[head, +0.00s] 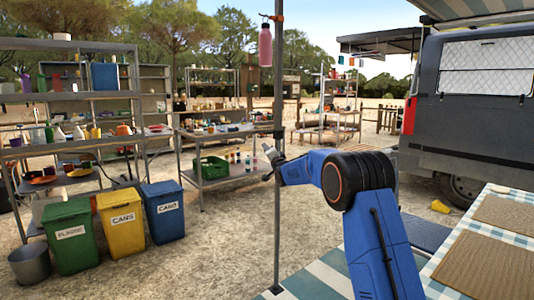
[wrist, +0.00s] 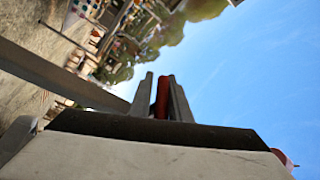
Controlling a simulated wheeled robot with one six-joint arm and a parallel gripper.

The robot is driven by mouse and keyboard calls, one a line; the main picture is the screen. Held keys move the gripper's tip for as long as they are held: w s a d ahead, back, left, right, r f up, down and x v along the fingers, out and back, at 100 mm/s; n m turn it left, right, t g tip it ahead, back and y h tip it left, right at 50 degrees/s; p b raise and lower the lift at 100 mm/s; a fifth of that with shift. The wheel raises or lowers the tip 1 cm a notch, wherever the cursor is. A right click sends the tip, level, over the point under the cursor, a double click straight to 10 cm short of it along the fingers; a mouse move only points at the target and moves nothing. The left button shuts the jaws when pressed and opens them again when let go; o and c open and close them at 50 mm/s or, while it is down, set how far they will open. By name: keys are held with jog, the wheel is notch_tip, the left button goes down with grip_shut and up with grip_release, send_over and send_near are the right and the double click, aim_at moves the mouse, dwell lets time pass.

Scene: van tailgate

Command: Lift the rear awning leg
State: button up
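The awning leg, a grey upright pole (head: 277,215), stands in the middle of the head view with its foot on the striped mat. In the wrist view a dark grey bar (wrist: 60,76), seemingly this leg, slants from the left edge toward my fingers. My gripper (head: 268,152) is beside the pole at mid height, its fingertips pointing up and left. In the wrist view my gripper (wrist: 162,85) has its fingers close together with a red piece (wrist: 162,98) showing between them. I cannot tell whether they touch it.
Three labelled bins (head: 121,222) stand left, before shelving. A table with a checked cloth (head: 428,284) is at the right, near the van (head: 470,110). Gravel between bins and pole is clear.

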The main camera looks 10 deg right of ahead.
jog(key=o, duration=0.3)
jog(key=shift+s+r, duration=0.1)
jog(key=shift+r, duration=0.6)
jog(key=shift+f, duration=0.1)
jog(key=shift+f, duration=0.1)
jog(key=v, duration=1.7)
jog(key=shift+s+f, duration=0.15)
jog(key=shift+f, duration=0.05)
jog(key=shift+d, duration=0.1)
